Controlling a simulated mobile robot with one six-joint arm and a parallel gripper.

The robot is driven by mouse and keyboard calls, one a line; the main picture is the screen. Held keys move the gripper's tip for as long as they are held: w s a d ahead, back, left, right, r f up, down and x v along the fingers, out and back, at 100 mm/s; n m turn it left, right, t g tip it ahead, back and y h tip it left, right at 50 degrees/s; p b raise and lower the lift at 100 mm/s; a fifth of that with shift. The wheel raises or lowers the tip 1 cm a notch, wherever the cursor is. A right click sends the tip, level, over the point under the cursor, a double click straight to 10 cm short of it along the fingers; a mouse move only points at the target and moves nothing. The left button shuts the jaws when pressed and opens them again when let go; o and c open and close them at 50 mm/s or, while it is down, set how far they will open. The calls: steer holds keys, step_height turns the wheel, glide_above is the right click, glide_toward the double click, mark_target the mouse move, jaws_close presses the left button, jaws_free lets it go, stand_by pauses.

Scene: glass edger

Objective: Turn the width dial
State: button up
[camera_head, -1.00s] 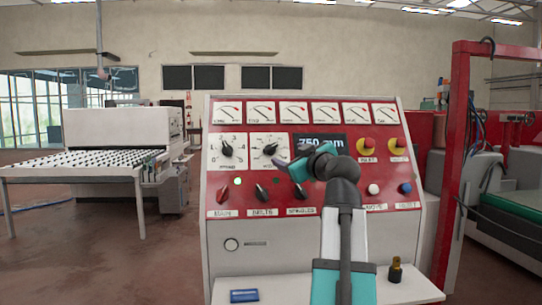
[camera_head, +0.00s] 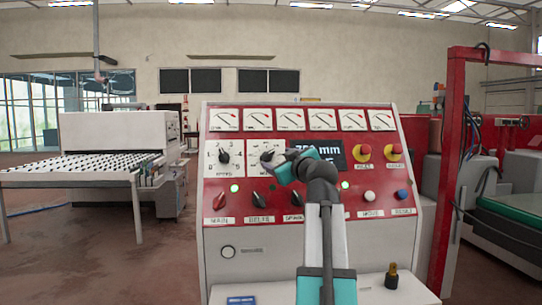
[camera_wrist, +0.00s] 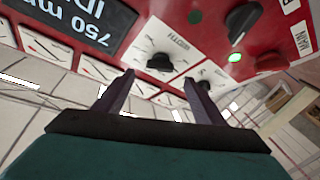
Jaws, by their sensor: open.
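The width dial (camera_head: 267,157) is a black knob on a white plate on the red panel, right of the speed dial (camera_head: 224,157). My gripper (camera_head: 274,167) is in front of its lower right side in the head view and hides part of the plate. In the wrist view, which is turned nearly upside down, the width dial (camera_wrist: 159,62) shows just beyond and between the two dark fingertips of my gripper (camera_wrist: 158,77). The fingers are apart, with nothing held. The display (camera_head: 325,151) is partly covered by my arm; in the wrist view it reads 750 mm (camera_wrist: 82,22).
Gauges (camera_head: 270,119) line the panel top. Below the dials are a red main knob (camera_head: 220,198), a black belts knob (camera_head: 257,198) and a lit green lamp (camera_head: 234,188). Red-on-yellow buttons (camera_head: 363,153) sit right. A small bottle (camera_head: 391,277) stands on the front shelf (camera_head: 410,292).

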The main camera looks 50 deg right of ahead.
mark_target(269, 155)
steer(key=p+x, duration=0.1)
steer(key=x, duration=0.6)
steer(key=shift+w, duration=0.1)
steer(key=shift+c, duration=0.4)
